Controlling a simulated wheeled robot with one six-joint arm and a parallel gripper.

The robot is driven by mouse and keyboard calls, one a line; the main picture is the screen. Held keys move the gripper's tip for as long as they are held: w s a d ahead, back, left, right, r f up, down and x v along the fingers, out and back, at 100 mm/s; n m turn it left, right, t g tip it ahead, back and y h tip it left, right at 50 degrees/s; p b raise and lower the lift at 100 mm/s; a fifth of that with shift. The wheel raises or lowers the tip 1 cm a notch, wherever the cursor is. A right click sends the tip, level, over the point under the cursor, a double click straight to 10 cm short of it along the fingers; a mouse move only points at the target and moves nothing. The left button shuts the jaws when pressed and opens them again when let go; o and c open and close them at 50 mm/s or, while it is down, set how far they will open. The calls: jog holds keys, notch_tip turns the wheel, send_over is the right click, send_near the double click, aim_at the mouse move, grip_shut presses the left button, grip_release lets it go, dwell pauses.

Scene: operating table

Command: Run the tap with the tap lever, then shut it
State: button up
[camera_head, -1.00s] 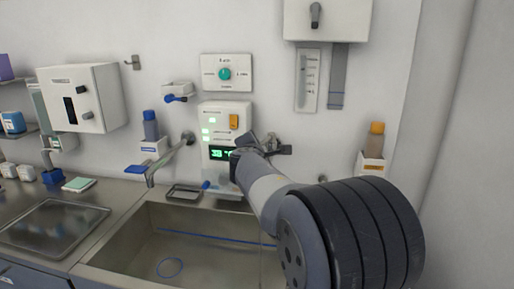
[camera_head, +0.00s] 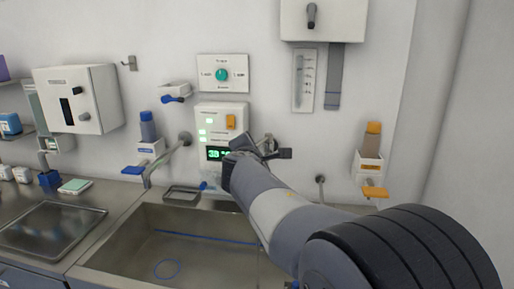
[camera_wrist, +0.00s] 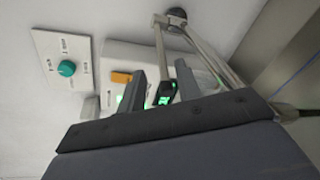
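My gripper (camera_head: 268,148) is at the right side of the white wall unit with the green display (camera_head: 219,154). In the wrist view, the two dark fingers (camera_wrist: 160,85) are apart, with a slim metal bar (camera_wrist: 159,48) running down between them. I take the bar as the tap lever, but I cannot tell whether the fingers touch it. A bent metal pipe (camera_wrist: 210,48) and a round dark wall mount (camera_wrist: 177,16) show beyond the fingertips. A bent spout (camera_head: 165,161) comes from the wall left of the display. No water stream can be made out.
A steel sink (camera_head: 125,222) lies below, partly hidden by my arm. A panel with a teal knob (camera_head: 221,75) is above the display unit. Dispensers with a blue lever (camera_head: 134,170) and an orange lever (camera_head: 375,193) flank the sink. A white cabinet (camera_head: 77,98) is at left.

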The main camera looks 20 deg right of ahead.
jog(key=shift+v, duration=2.1)
jog(key=shift+r, duration=0.15)
